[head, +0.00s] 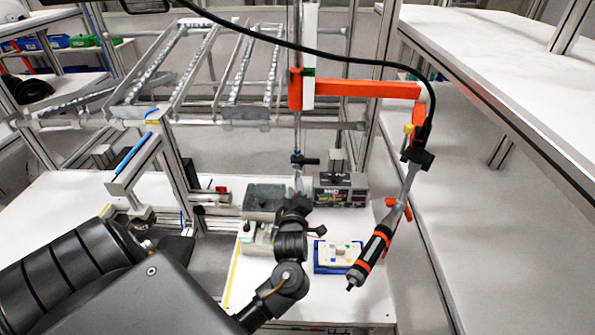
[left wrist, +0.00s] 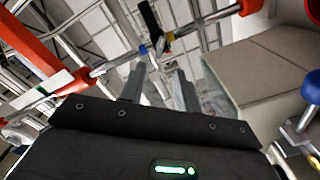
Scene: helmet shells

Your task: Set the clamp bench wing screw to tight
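A grey-green block-like fixture (head: 265,197), which may be the clamp bench, stands on the white table left of my left gripper. I cannot pick out a wing screw on it for certain. My left gripper (head: 298,184) is beside the fixture's right side, pointing away from me, its fingers small and partly hidden by the wrist. In the left wrist view, the two grey fingers of my left gripper (left wrist: 158,88) stand apart with nothing between them. A beige-grey block (left wrist: 275,62) is close on their right. A blue knob (left wrist: 312,86) shows at the right edge. My right gripper is not in view.
A black-and-orange power screwdriver (head: 374,248) hangs from an orange arm (head: 362,88) to the right. A dark labelled box (head: 341,190) stands behind. A roller rack (head: 205,75) rises at the back left.

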